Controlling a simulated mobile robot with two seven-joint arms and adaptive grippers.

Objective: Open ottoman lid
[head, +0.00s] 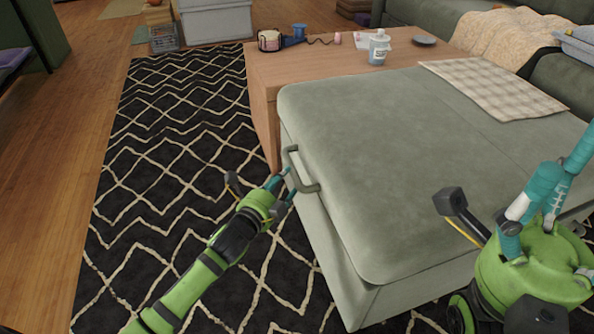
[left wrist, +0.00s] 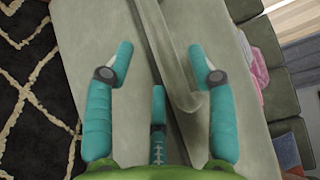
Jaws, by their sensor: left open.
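The ottoman (head: 338,282) is a grey-green upholstered box with a broad padded lid (head: 390,185), which lies flat and closed. A grey-green bar handle (head: 293,166) sticks out from the lid's left edge.
A wooden table (head: 262,95) adjoins the ottoman's far side, with a white bottle (head: 379,48) and small items on it. A checked cloth (head: 492,87) lies on the far right of the lid. A black patterned rug (head: 165,150) leaves free floor at left. A green sofa (head: 425,14) stands behind.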

